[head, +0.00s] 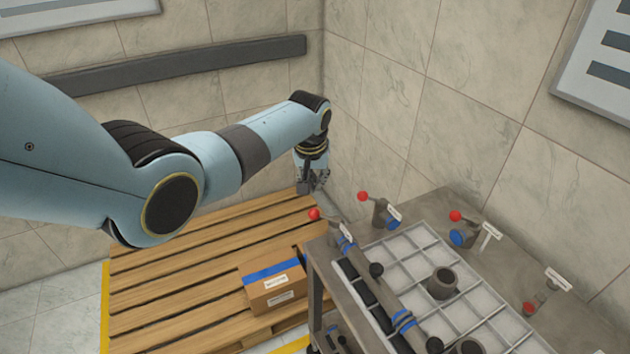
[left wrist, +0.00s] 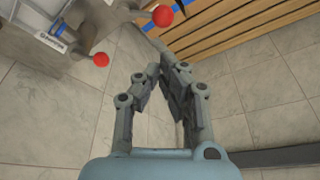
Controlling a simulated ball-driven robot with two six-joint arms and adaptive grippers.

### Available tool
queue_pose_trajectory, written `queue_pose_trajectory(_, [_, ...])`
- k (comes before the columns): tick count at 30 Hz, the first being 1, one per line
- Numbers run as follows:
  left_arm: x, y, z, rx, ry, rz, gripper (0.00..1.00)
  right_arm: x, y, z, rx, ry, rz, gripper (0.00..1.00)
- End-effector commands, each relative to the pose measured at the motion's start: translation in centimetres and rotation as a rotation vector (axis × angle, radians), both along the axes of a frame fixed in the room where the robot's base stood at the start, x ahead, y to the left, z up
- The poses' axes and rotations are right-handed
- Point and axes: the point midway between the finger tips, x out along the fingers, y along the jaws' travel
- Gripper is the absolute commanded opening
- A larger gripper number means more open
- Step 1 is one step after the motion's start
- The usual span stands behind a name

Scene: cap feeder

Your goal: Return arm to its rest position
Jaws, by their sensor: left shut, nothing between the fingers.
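My left arm reaches in from the left in the head view. My left gripper (head: 313,184) hangs pointing down past the far left corner of the metal table, above the far end of the pallet. In the left wrist view the left gripper (left wrist: 165,75) has its fingertips drawn together, with nothing held between them. My right gripper is in neither view.
The metal table (head: 450,205) carries a gridded tray (head: 415,235), a dark cup (head: 442,283) and several red-knobbed levers (head: 314,214). A cardboard box (head: 272,286) sits on the wooden pallet (head: 190,262). Tiled walls meet behind the gripper.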

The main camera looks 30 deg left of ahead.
Motion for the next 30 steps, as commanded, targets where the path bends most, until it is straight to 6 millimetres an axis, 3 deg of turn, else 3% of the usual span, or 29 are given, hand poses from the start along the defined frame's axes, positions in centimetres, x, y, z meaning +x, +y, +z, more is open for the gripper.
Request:
queue_pose_trajectory(9, [-0.1,0.0,-0.1,0.001,0.001,0.000,0.00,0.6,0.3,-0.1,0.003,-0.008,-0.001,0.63])
queue_pose_trajectory(11, [-0.5,0.0,-0.9,0.000,0.010,0.000,0.00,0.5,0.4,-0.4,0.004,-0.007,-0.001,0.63])
queue_pose_trajectory(13, [-1.8,0.0,-3.0,0.000,0.032,0.000,0.00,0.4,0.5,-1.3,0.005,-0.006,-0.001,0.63])
queue_pose_trajectory(17, [-6.7,-0.3,-10.3,-0.004,0.117,-0.002,0.00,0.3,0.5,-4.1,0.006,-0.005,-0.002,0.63])
queue_pose_trajectory(20, [-12.1,-0.6,-17.0,-0.008,0.204,-0.002,0.00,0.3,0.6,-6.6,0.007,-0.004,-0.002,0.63])
queue_pose_trajectory(24, [-20.0,-1.0,-26.1,-0.011,0.298,-0.016,0.00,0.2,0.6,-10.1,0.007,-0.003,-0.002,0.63])
queue_pose_trajectory(30, [-32.3,-1.5,-37.8,-0.011,0.396,-0.065,0.00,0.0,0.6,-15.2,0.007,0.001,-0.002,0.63])
